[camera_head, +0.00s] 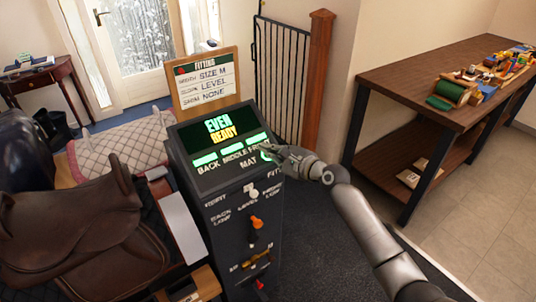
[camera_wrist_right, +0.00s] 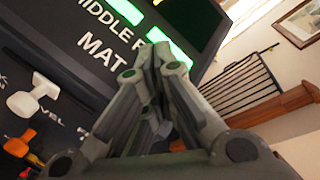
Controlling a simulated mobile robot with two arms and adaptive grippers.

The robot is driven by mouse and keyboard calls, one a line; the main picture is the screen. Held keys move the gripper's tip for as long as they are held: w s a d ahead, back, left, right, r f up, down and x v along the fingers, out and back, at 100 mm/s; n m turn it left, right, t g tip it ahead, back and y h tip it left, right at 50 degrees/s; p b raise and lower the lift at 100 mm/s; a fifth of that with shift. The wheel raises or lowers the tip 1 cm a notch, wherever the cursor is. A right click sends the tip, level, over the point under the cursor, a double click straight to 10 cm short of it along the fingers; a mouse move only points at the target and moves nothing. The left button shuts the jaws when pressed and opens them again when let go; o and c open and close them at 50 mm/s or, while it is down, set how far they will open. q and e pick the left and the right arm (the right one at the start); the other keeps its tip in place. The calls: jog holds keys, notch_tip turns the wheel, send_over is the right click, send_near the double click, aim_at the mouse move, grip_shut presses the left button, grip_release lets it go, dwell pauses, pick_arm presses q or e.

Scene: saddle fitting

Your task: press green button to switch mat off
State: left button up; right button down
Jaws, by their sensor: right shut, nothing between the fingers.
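A dark control box (camera_head: 190,170) stands in the middle of the head view. Its screen (camera_head: 222,130) reads "EVEN READY" above three lit green bars marked back, middle and front. A green button (camera_head: 266,155) beside the word "MAT" is mostly hidden by my right gripper (camera_head: 268,150). That gripper is shut and empty, with its fingertips at the button; I cannot tell whether they touch it. In the right wrist view the shut fingertips (camera_wrist_right: 161,52) overlap the panel's right part, beside a lit green bar (camera_wrist_right: 178,52). My left gripper is out of view.
A white knob (camera_head: 250,191) and an orange-handled lever (camera_head: 256,223) stick out below on the box front. A brown saddle (camera_head: 80,230) is on the left. A fitting board (camera_head: 207,82) stands behind the box. A wooden bench (camera_head: 420,80) is at the right, with bare floor before it.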

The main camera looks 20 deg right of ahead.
jog(key=shift+w+a+f+b, duration=0.1)
jog(key=shift+w+f+b, duration=0.2)
jog(key=shift+f+b, duration=0.2)
dwell(0.8)
jog(key=shift+s+d+r+p, duration=0.2)
jog(key=shift+s+r+p, duration=0.3)
jog(key=shift+r+p, duration=0.5)
jog(key=shift+f, duration=0.25)
jog(key=s+d+r+p, duration=0.1)
jog(key=s+r+p, duration=0.2)
jog(key=r+p, duration=0.2)
jog(key=shift+p, duration=1.05)
